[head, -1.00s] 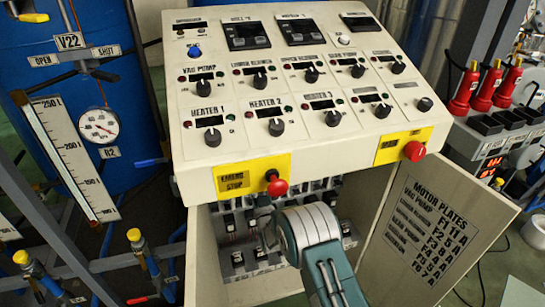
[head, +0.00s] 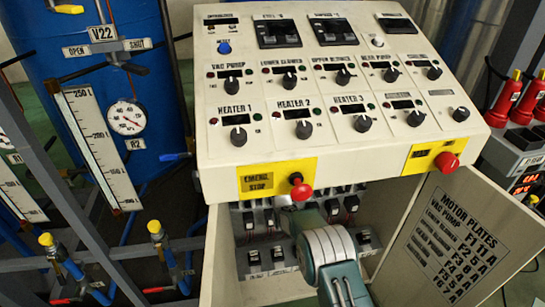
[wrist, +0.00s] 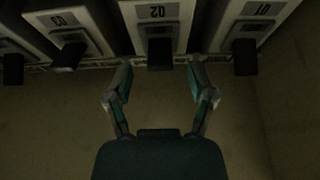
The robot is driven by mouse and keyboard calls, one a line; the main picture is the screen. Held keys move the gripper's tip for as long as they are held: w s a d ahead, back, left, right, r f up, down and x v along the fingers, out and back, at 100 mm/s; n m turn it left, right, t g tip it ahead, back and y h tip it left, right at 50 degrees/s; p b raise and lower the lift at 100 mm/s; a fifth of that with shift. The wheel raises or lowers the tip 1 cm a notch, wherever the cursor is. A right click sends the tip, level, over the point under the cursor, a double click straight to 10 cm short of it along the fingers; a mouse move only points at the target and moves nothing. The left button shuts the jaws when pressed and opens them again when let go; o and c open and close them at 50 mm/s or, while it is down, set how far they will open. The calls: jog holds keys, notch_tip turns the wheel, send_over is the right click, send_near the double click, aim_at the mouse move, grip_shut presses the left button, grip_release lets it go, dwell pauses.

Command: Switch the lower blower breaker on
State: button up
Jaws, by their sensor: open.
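In the wrist view a row of breakers shows upside down along the top edge. The breaker labelled Q2 (wrist: 158,14) is in the middle, with its dark toggle (wrist: 159,54) below the label. My gripper (wrist: 159,68) is open, one finger on either side of the Q2 toggle with gaps to both. Q1 (wrist: 262,10) is on the right and Q3 (wrist: 62,18) on the left, each with a dark toggle. In the head view my arm reaches into the open cabinet under the console (head: 345,100) and hides the gripper and some breakers.
The cabinet's open door (head: 455,240) stands at the right with a motor plates list. A red emergency stop knob (head: 301,188) sticks out above my arm. Another red knob (head: 447,162) is to its right. Pipes and valves (head: 155,228) stand at the left.

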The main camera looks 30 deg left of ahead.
jog(key=shift+x, duration=1.5)
grip_shut()
